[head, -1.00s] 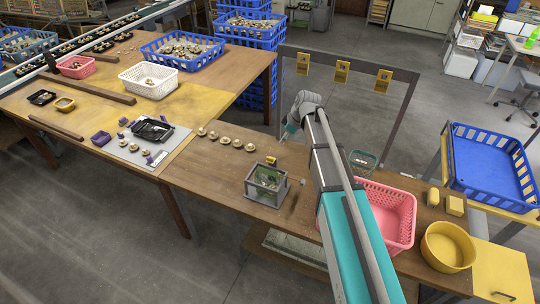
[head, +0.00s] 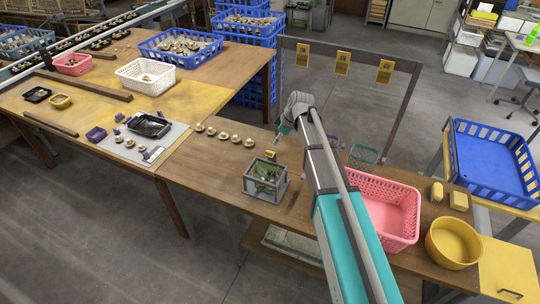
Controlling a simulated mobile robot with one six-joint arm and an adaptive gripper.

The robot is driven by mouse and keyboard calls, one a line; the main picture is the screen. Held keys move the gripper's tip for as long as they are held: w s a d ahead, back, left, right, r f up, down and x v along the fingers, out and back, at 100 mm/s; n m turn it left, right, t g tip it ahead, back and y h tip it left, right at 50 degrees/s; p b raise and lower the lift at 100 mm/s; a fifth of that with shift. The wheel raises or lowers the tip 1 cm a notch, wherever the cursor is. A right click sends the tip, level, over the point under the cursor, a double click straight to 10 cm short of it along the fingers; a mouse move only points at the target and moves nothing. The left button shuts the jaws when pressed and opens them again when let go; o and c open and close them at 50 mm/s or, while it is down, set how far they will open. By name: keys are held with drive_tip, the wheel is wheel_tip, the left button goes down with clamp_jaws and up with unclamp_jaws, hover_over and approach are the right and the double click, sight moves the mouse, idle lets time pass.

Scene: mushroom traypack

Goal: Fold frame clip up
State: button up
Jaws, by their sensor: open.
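A grey open-framed box (head: 265,181) with greenish contents stands on the brown table. A small yellow piece (head: 270,154) shows at its back rim; I cannot tell whether it is the frame clip. Several purple pieces, one of them at the mat's upper edge (head: 118,117), lie around a black tray (head: 151,127) on a grey mat. My gripper (head: 279,137) is small in the head view, above the table behind the grey box and apart from it. It is open, and I see nothing held in it.
Mushrooms (head: 223,136) lie in a row left of my gripper. A pink basket (head: 391,236), a yellow bowl (head: 452,244) and sponges stand to the right of my arm. A grey upright frame (head: 403,105) with yellow tags rises behind the table.

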sight(270, 152)
drive_tip(key=shift+b+x, duration=3.8)
drive_tip(key=shift+x, duration=0.65)
clamp_jaws()
